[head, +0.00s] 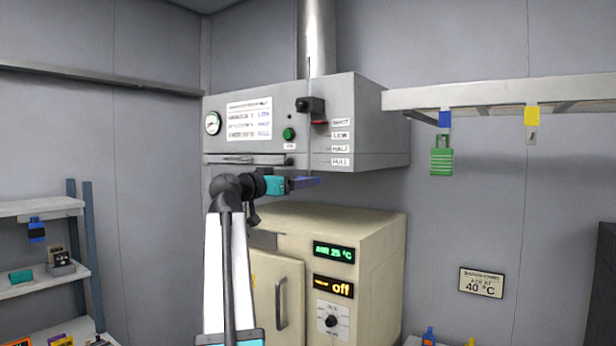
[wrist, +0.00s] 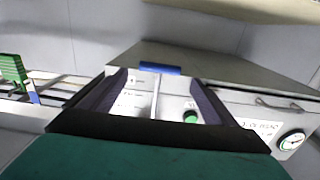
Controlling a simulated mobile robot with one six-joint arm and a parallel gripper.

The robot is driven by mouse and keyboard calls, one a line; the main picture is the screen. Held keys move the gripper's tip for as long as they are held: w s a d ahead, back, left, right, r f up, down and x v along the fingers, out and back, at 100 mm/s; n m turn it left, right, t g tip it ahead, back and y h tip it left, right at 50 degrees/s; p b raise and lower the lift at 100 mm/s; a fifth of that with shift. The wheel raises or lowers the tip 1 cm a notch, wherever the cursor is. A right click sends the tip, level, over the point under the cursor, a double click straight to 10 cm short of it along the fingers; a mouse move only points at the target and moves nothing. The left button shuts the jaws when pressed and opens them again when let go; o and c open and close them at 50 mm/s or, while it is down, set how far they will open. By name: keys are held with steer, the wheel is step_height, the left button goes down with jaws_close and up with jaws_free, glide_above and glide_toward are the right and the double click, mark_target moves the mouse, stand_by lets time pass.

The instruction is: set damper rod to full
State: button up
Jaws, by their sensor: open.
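The damper rod's black knob (head: 310,106) sticks out of the front of the grey hood (head: 385,130), near the top of an upright slot. A red pointer (head: 319,122) under it is level with the top label, which reads SHUT. LOW, HALF and FULL (head: 340,162) follow below. My gripper (head: 306,182) is below the hood's front, well under the knob and apart from it. In the wrist view my gripper (wrist: 155,85) has its two dark fingers spread, with nothing held. The slot's pale line shows between them; the knob is not clear there.
A green button (head: 289,134) and a gauge (head: 212,123) are on the hood front. A cream oven (head: 380,260) stands below. Shelving (head: 40,207) is at the left.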

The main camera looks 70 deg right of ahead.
steer(key=p+x, duration=0.3)
steer(key=x, duration=0.5)
steer(key=c, duration=1.5)
step_height(320, 180, down, 13)
steer(key=b, duration=1.2)
steer(key=shift+r, duration=0.2)
steer(key=shift+f, duration=0.1)
steer(key=o, duration=1.5)
